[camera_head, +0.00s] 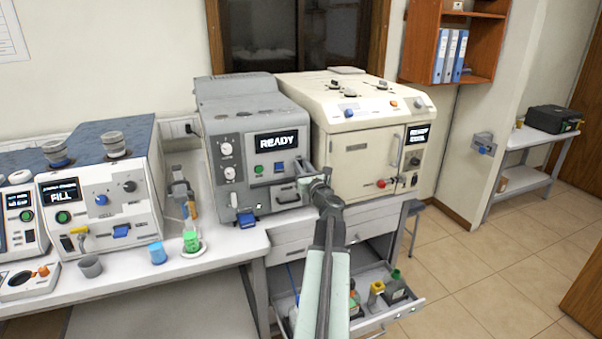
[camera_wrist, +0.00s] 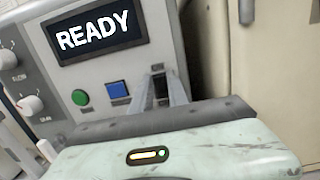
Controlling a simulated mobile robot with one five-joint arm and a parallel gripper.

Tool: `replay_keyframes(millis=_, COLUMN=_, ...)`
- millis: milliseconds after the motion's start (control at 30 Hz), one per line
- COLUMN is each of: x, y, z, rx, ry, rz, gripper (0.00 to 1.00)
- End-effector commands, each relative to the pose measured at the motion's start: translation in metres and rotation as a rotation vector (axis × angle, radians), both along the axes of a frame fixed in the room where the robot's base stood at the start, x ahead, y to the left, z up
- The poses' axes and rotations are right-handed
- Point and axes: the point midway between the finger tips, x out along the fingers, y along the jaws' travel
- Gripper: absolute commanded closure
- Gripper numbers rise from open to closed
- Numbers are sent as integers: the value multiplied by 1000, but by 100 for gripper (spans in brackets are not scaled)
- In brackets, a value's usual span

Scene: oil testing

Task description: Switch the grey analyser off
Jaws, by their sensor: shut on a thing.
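The grey analyser (camera_head: 240,97) stands on the bench, left of a cream machine. A green button (camera_wrist: 80,97) and a blue button (camera_wrist: 117,89) sit below the screen. A small black switch (camera_wrist: 159,86) is right of the blue button. My gripper (camera_head: 304,168) is at the right side of the analyser's front panel. In the wrist view my fingers (camera_wrist: 165,88) are closed around the switch, which they partly hide. The switch's exact position is hard to read.
The cream machine (camera_head: 352,150) is close on the right. An open drawer (camera_head: 405,303) with bottles lies below my arm.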

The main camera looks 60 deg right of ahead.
Motion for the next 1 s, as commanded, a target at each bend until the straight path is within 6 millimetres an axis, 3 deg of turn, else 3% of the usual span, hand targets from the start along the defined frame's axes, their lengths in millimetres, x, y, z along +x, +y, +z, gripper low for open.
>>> replay_keyframes(millis=33, x=0, y=0, z=-13, rx=-17, ry=-25, rz=1, gripper=100)
replay_keyframes(millis=567, x=-1, y=1, z=-5, rx=-86, ry=-112, rz=-2, gripper=100)
replay_keyframes(millis=600, x=-1, y=1, z=-5, rx=-86, ry=-112, rz=-2, gripper=75)
replay_keyframes(millis=667, x=-1, y=1, z=-5, rx=-86, ry=-112, rz=-2, gripper=58)
replay_keyframes(millis=1000, x=-1, y=3, z=-5, rx=-86, ry=-112, rz=0, gripper=58)
